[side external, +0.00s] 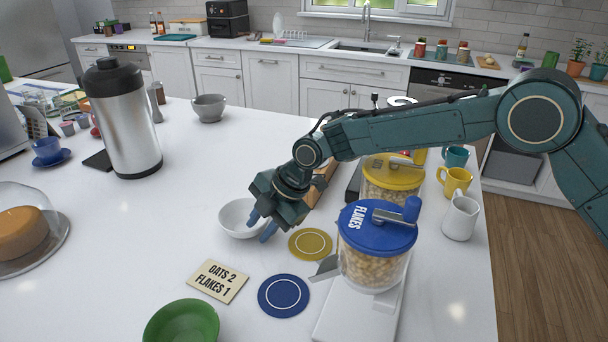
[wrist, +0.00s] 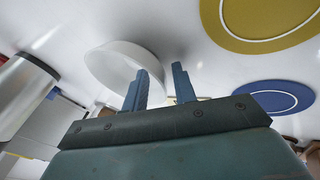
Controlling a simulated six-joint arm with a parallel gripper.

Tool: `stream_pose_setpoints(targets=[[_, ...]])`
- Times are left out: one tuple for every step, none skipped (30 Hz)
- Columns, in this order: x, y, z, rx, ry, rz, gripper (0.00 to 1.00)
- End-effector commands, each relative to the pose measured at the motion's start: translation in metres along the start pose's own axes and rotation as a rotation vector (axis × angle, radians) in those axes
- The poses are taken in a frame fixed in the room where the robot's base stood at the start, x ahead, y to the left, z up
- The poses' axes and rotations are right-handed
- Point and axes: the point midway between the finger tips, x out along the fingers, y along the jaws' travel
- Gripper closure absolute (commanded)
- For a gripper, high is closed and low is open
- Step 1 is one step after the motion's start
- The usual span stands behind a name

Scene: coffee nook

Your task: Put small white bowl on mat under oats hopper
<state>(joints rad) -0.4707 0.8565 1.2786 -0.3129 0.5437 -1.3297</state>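The small white bowl (side external: 238,218) stands upright on the white counter and looks empty. A yellow round mat (side external: 310,252) lies right of the bowl. The yellow-lidded hopper (side external: 392,190) stands behind the blue-lidded hopper (side external: 372,268), which is marked FLAKES; the yellow lid's label is unreadable.
A blue mat (side external: 283,297) lies at the blue hopper's spout. A card (side external: 218,281) reads OATS 2, FLAKES 1. A green bowl (side external: 181,324) is in front, a grey bowl (side external: 208,109) behind. A steel flask (side external: 124,125) stands left. Mugs (side external: 456,182) line the right. Counter left of the white bowl is clear.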

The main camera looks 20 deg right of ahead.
Motion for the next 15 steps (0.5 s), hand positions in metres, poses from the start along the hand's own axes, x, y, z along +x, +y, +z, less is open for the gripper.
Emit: stream_pose_setpoints(targets=[[0.0,0.0,0.0,0.0,0.0,0.001,0.73],[0.0,0.0,0.0,0.0,0.0,0.001,0.73],[0.0,0.0,0.0,0.0,0.0,0.001,0.73],[0.0,0.001,0.0,0.0,0.0,0.001,0.73],[0.0,0.001,0.0,0.0,0.0,0.001,0.73],[0.0,0.0,0.0,0.0,0.0,0.001,0.73],[0.0,0.0,0.0,0.0,0.0,0.001,0.73],[0.001,0.0,0.0,0.0,0.0,0.001,0.73],[0.002,-0.001,0.001,0.0,0.0,0.001,0.73],[0.003,-0.001,0.001,0.0,0.0,0.001,0.73],[0.003,-0.001,0.001,0.0,0.0,0.001,0.73],[0.0,0.0,0.001,0.0,0.0,0.003,0.73],[-0.002,0.0,0.001,0.0,0.0,0.003,0.73],[-0.005,0.0,0.001,0.0,0.0,0.003,0.73],[-0.008,0.0,0.001,0.0,0.0,0.003,0.73]])
